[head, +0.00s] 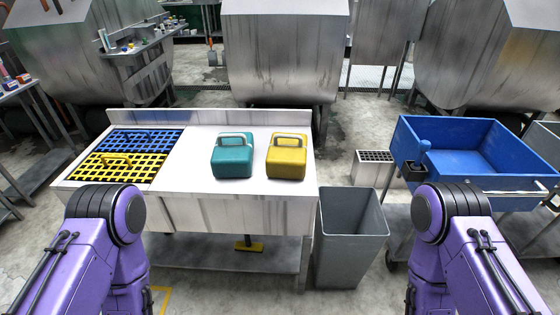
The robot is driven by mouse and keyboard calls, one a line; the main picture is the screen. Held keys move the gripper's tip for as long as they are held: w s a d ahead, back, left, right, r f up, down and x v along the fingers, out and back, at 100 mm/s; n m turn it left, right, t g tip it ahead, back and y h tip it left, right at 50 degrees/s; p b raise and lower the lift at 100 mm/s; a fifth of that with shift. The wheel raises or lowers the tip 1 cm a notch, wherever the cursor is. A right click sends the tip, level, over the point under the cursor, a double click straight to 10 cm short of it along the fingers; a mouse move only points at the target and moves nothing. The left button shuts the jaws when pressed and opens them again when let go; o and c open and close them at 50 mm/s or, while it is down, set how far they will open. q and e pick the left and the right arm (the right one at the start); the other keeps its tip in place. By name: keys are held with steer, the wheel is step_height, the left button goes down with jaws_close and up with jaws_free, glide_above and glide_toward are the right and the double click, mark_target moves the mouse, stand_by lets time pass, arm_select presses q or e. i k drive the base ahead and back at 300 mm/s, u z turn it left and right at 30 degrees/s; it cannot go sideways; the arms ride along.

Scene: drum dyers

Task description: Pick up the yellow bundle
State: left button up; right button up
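The yellow bundle (286,165) is a boxy, rounded yellow block with a handle on top. It stands upright on the right part of the white worktop (190,172). A similar teal bundle (232,163) stands just left of it, with a small gap between them. Only purple links of my two arms show, at the lower left and lower right. Both of my grippers are out of the picture, and nothing touches the yellow bundle.
A blue grid (148,138) and a yellow grid (108,171), each with a handle, lie at the worktop's left. A raised back edge (210,116) runs behind. A grey bin (351,222) stands right of the table; a blue tub cart (470,160) is farther right.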

mark_target(286, 156)
steer(key=u, duration=1.95)
steer(key=i, duration=1.45)
steer(key=z, duration=1.25)
